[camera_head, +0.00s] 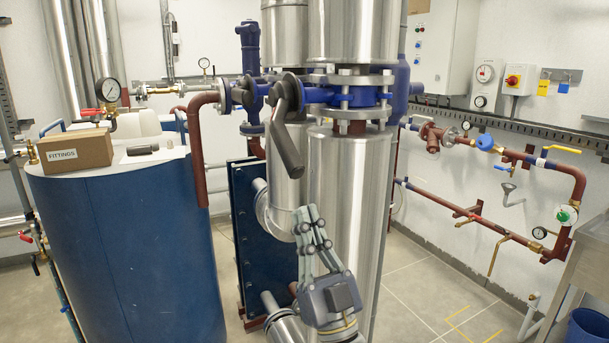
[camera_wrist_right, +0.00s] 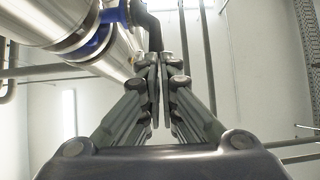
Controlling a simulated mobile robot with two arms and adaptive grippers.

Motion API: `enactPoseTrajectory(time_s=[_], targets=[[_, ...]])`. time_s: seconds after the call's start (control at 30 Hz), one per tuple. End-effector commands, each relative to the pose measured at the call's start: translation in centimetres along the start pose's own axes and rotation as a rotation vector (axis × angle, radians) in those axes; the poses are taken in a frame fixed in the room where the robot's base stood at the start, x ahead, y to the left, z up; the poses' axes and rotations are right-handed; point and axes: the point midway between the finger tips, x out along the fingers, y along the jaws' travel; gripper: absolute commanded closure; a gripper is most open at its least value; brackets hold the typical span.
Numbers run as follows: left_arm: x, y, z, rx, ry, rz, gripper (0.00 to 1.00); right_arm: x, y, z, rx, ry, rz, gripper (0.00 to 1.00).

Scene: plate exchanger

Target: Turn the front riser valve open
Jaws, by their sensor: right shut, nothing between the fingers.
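The front riser valve is a blue valve (camera_head: 360,97) clamped between flanges on the large silver riser. Its dark grey lever (camera_head: 287,145) hangs down from the hub, slanting slightly right. My right gripper (camera_head: 309,212) points up below the lever's lower end, in front of the riser, with its fingers together and empty. In the right wrist view, the closed fingertips (camera_wrist_right: 161,60) point up toward the dark lever (camera_wrist_right: 150,30), which is partly hidden behind them. A blue valve part (camera_wrist_right: 98,42) shows at upper left. My left gripper is not in view.
A blue tank (camera_head: 125,245) stands at left with a cardboard fittings box (camera_head: 75,148) on top. Silver insulated pipes (camera_head: 346,190) stand close behind my right gripper. Brown pipework (camera_head: 470,210) runs along the right wall. The floor (camera_head: 420,290) at lower right is mostly clear.

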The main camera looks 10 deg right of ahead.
Motion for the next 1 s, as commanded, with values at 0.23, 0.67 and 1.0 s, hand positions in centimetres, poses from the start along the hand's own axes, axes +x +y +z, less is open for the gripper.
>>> enactPoseTrajectory(time_s=[0.23,0.67,1.0], targets=[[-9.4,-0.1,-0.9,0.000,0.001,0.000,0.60,3.3,-0.5,-6.0,0.004,-0.230,-0.038,1.00],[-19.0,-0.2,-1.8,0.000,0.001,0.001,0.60,4.4,0.2,-14.0,0.004,-0.560,0.009,1.00],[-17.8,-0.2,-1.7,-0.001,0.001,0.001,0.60,4.3,0.5,-13.9,0.004,-0.584,0.022,1.00]])
